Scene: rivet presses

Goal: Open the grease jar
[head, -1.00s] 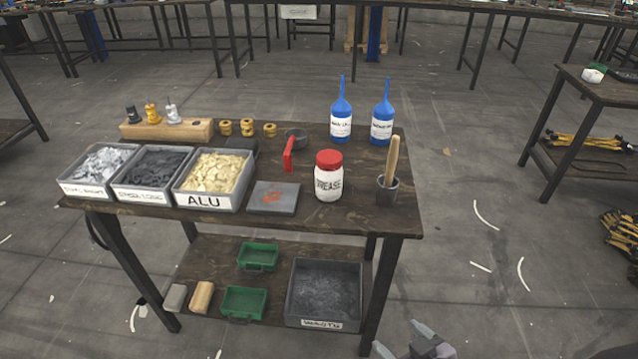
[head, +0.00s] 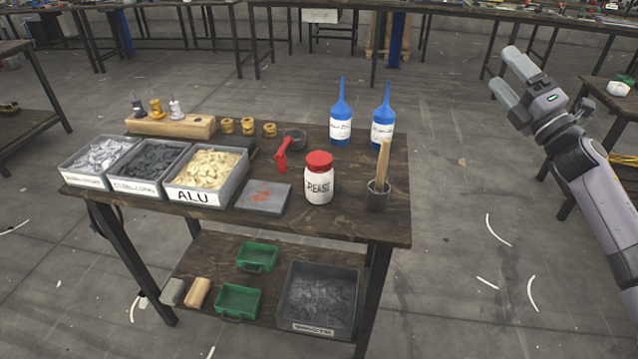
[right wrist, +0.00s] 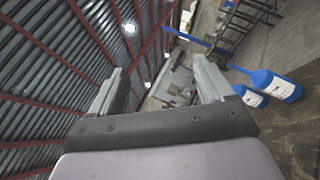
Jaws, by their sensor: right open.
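The grease jar (head: 319,184) is a white jar labelled GREASE with its red lid (head: 319,159) on. It stands upright near the front right of the dark wooden table (head: 340,222). My right gripper (head: 507,75) is raised to the right of the table, well apart from the jar, open and empty. In the right wrist view the two fingers (right wrist: 160,92) stand wide apart with nothing between them. My left gripper is not in view.
Two blue bottles (head: 341,124) stand behind the jar. A cup (head: 378,198) with a wooden-handled tool is right of it. A grey plate (head: 264,197), a red-handled item (head: 282,155) and a bin marked ALU (head: 207,197) are to its left. Green trays (head: 238,301) lie on the lower shelf.

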